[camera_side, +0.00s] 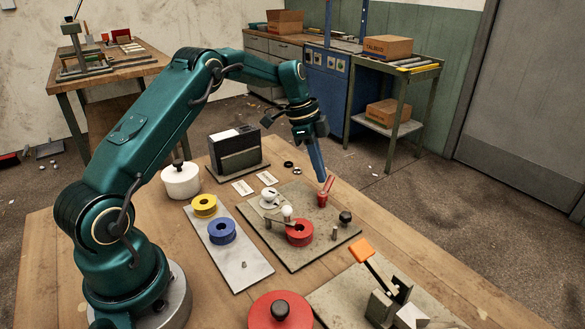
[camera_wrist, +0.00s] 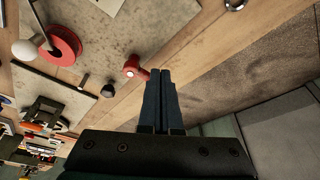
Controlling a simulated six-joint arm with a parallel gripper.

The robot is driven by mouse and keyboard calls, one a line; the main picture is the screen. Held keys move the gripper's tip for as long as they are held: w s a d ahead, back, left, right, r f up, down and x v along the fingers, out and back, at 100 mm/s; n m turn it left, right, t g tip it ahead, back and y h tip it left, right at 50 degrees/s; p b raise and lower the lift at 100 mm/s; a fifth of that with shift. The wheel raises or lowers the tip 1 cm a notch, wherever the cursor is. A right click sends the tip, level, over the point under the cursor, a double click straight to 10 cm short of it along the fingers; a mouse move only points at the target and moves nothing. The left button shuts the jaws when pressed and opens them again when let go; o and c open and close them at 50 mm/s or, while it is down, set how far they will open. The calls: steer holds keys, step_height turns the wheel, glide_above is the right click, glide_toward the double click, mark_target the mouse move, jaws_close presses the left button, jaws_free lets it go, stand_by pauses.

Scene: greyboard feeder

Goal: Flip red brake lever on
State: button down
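The red brake lever (camera_side: 323,192) is a small red piece on the right back edge of a grey board (camera_side: 290,254). Its handle leans up and to the right in the side view. In the wrist view the lever (camera_wrist: 132,67) shows just left of my fingertips, its arm pointing toward them. My gripper (camera_side: 321,174) points down, its tips close beside the handle; whether they touch cannot be told. In the wrist view my gripper's fingers (camera_wrist: 160,73) are together, with nothing visible between them.
The board also bears a red spool (camera_side: 299,233), a white-knobbed arm (camera_side: 287,211) and a black knob (camera_side: 345,217). An orange-handled lever (camera_side: 361,250) stands in front. A black box (camera_side: 234,150) is at the left back. Bare wood lies right of the board.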

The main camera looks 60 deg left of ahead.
stand_by(0.7)
steer(key=a, duration=0.1)
steer(key=s+a+r, duration=0.1)
steer(key=a, duration=0.2)
steer(key=shift+s+r, duration=0.35)
steer(key=shift+s, duration=0.05)
steer(key=v, duration=0.8)
steer(key=shift+r, duration=0.45)
steer(key=shift+w, duration=0.1)
